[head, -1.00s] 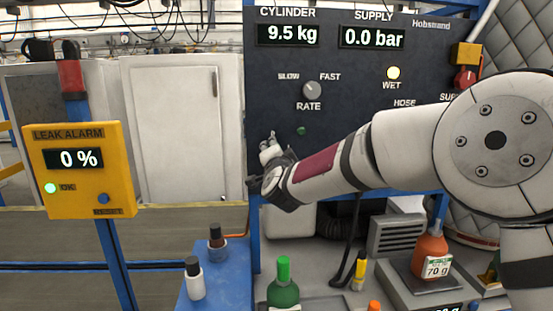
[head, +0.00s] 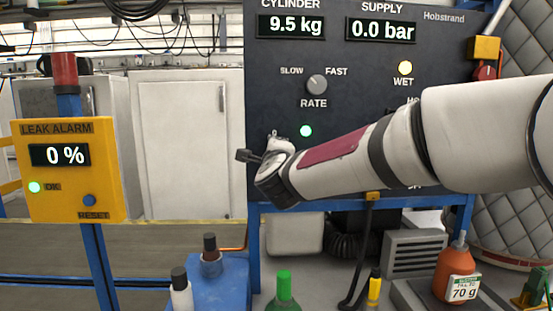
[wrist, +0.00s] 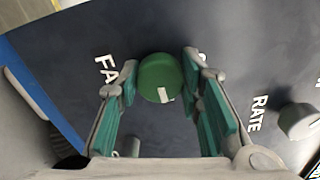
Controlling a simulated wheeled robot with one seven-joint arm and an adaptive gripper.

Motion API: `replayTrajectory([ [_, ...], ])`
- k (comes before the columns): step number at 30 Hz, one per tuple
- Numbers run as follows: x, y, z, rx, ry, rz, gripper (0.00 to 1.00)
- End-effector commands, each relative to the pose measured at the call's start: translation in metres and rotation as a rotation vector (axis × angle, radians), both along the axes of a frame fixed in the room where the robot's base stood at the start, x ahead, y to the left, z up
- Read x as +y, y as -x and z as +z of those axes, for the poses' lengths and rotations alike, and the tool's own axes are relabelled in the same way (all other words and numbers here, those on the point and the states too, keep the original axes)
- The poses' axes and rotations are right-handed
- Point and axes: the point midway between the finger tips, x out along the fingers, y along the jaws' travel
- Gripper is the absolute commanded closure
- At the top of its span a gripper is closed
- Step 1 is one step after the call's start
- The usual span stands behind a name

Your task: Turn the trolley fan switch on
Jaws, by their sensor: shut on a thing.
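The fan switch is a round green knob (wrist: 158,70) with a white mark, set in the dark panel beside letters starting "FA" in the wrist view. My gripper (wrist: 160,82) has its two green-padded fingers on either side of this knob and is shut on it. In the head view my gripper (head: 268,152) is at the panel's lower left, where it and the wrist hide the knob. A small green lamp (head: 306,131) glows brightly on the panel just above and to the right of my gripper.
The grey RATE knob (head: 317,84) is above my gripper; it also shows in the wrist view (wrist: 297,121). A yellow leak alarm box (head: 68,205) stands at left. A green-capped bottle (head: 283,294) and an orange bottle (head: 456,266) stand below on the trolley.

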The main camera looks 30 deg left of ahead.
Motion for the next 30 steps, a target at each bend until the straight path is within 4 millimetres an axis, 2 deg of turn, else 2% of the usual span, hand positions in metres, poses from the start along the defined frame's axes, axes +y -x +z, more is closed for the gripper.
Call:
replayTrajectory([
  [19, -0.0009, -0.0010, -0.0012, 0.028, -0.041, -0.002, 0.94],
  [20, -0.0009, -0.0010, -0.0012, 0.028, -0.041, -0.002, 0.62],
  [22, -0.0008, -0.0009, -0.0012, 0.028, -0.041, -0.002, 0.46],
  [30, -0.0005, -0.0004, -0.0005, 0.026, -0.040, -0.001, 0.46],
])
